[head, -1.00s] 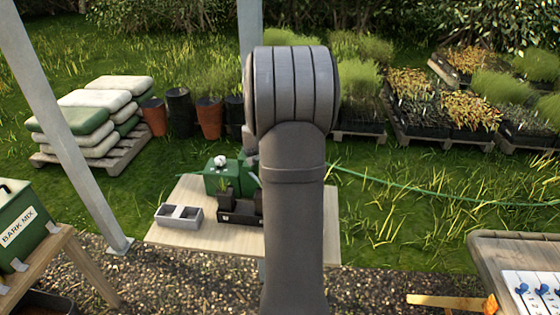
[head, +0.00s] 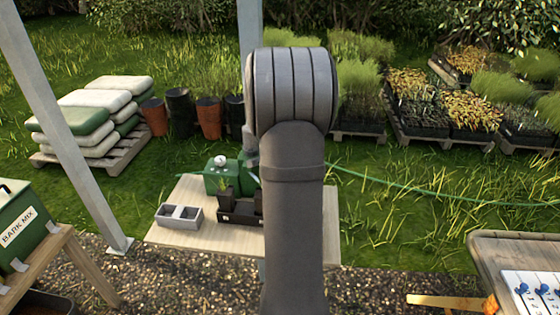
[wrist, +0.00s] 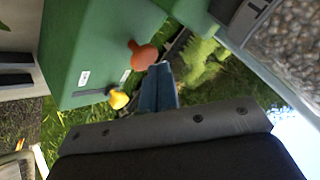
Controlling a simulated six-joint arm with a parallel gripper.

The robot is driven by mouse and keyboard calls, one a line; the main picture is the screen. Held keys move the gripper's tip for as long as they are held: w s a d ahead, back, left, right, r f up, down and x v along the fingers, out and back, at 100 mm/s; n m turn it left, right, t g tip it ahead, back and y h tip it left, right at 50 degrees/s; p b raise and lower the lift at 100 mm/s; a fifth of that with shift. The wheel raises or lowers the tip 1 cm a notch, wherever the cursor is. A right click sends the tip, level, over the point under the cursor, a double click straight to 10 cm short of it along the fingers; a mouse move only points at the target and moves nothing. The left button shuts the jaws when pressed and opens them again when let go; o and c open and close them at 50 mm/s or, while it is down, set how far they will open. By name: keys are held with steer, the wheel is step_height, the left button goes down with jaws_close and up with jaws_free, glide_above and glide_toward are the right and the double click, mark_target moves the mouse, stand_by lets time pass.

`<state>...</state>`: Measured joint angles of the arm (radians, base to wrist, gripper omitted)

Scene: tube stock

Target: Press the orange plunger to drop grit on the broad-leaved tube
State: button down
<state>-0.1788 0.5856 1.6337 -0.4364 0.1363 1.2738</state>
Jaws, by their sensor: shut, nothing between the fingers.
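The orange plunger (wrist: 145,55) is a round orange knob projecting from the green dispenser box (wrist: 90,45) in the wrist view. My gripper (wrist: 160,68) is shut and empty, its blue-grey fingertips right beside the plunger; I cannot tell whether they touch it. In the head view the green dispenser (head: 221,178) stands on the table, partly behind my arm, and my gripper is hidden. The broad-leaved tube cannot be made out.
A yellow knob (wrist: 118,99) sits beside a slot on the box. Pale grit (wrist: 290,35) fills a container at upper right. On the wooden table (head: 190,240) are a grey two-part tray (head: 180,216) and a dark rack (head: 238,217). The table's front is bare.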

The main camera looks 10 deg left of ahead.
steer(key=shift+f, duration=0.8)
stand_by(0.5)
steer(key=shift+r, duration=1.25)
steer(key=shift+r, duration=2.5)
steer(key=shift+f, duration=0.15)
step_height(320, 180, up, 4)
steer(key=shift+r, duration=0.1)
